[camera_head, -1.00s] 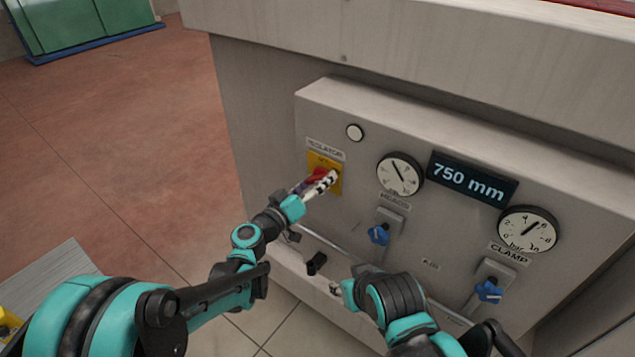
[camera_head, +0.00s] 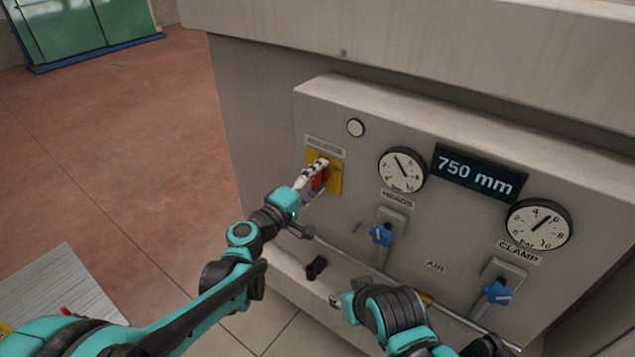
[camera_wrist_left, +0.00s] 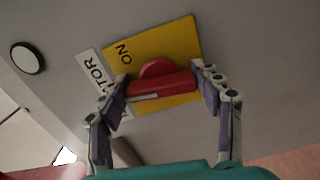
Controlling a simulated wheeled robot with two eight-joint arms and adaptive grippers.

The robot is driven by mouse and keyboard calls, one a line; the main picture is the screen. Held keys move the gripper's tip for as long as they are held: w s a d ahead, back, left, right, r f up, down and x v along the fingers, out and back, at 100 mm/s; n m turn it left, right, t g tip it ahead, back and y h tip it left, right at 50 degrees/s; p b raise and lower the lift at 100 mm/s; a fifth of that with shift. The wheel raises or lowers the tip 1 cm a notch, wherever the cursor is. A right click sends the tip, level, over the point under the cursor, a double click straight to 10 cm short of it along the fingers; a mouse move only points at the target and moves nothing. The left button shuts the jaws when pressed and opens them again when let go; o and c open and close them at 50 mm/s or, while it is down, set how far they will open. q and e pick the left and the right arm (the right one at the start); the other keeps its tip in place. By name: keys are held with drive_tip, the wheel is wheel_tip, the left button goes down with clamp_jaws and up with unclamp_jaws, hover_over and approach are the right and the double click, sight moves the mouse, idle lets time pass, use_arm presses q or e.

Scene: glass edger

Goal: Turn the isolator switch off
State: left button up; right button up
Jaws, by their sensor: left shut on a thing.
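The isolator switch has a red handle (camera_head: 320,182) on a yellow plate (camera_head: 337,176), at the left of the grey control panel in the head view. In the left wrist view, the red handle (camera_wrist_left: 162,84) lies between the two fingertips, and the yellow plate (camera_wrist_left: 165,45) shows an "ON" label. My left gripper (camera_head: 316,176) is shut on the handle; it fills the lower middle of the wrist view (camera_wrist_left: 165,90). Its fingers partly cover the handle and plate in the head view. My right gripper (camera_head: 338,300) is low in front of the panel, apart from the switch; its fingers are unclear.
A round white button or lamp (camera_head: 356,128) sits above the switch. Right of it are the HEADS gauge (camera_head: 402,169), a blue knob (camera_head: 381,234), the 750 mm display (camera_head: 480,173), the CLAMP gauge (camera_head: 538,224) and another blue knob (camera_head: 497,292). Open floor lies left.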

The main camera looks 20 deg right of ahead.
use_arm(q)
drive_tip(key=shift+n, duration=0.6)
drive_tip(key=o, duration=1.2)
drive_tip(key=v, duration=1.2)
